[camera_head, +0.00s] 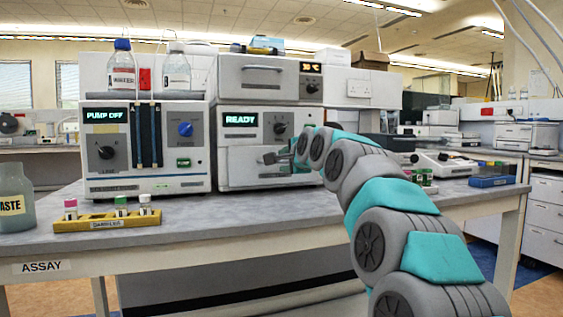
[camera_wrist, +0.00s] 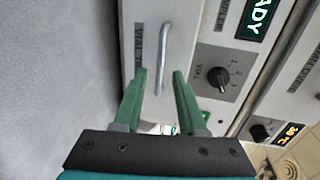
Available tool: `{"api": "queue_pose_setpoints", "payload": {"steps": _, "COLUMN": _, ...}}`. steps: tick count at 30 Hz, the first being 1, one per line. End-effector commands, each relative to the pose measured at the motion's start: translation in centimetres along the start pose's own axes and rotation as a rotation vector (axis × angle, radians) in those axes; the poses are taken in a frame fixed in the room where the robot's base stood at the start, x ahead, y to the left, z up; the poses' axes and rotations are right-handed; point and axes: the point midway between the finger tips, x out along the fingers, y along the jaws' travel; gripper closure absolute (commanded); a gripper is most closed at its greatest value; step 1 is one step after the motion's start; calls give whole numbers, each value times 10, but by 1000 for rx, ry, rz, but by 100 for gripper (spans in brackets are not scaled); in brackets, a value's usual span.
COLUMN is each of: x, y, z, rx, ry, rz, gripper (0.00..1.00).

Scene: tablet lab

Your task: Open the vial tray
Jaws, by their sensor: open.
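The vial tray (camera_head: 240,172) is the pale lower drawer front of the unit whose display reads READY. It looks shut. In the wrist view its front (camera_wrist: 185,35) carries a "VIAL TRAY" label and a long silver bar handle (camera_wrist: 164,50). My gripper (camera_head: 277,157) is in front of the drawer, partly hidden by my arm in the head view. In the wrist view my gripper (camera_wrist: 159,74) is open, with one green finger on each side of the handle's lower part. I cannot tell whether the fingers touch the handle.
The pump unit (camera_head: 145,150) stands left of the READY unit. A yellow sample rack (camera_head: 107,221) with capped vials and a waste bottle (camera_head: 14,200) are at the front left. A blue rack (camera_head: 491,181) is at the right. The bench (camera_head: 230,237) before the drawer is mostly clear.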

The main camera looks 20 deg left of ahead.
Motion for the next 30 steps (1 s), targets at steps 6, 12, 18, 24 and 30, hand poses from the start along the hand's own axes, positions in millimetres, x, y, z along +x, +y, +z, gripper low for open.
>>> {"api": "queue_pose_setpoints", "payload": {"steps": 6, "x": 19, "y": 0, "z": 0, "rx": 0, "ry": 0, "rz": 1, "gripper": 60}}
{"api": "queue_pose_setpoints", "payload": {"steps": 12, "x": 26, "y": 1, "z": 0, "rx": -1, "ry": 0, "rz": 2, "gripper": 60}}
{"api": "queue_pose_setpoints", "payload": {"steps": 18, "x": 28, "y": 1, "z": 0, "rx": -1, "ry": -1, "rz": 3, "gripper": 60}}
{"api": "queue_pose_setpoints", "payload": {"steps": 24, "x": 27, "y": 1, "z": 0, "rx": -1, "ry": 0, "rz": 2, "gripper": 67}}
{"api": "queue_pose_setpoints", "payload": {"steps": 30, "x": 27, "y": 1, "z": 0, "rx": -1, "ry": 0, "rz": 2, "gripper": 90}}
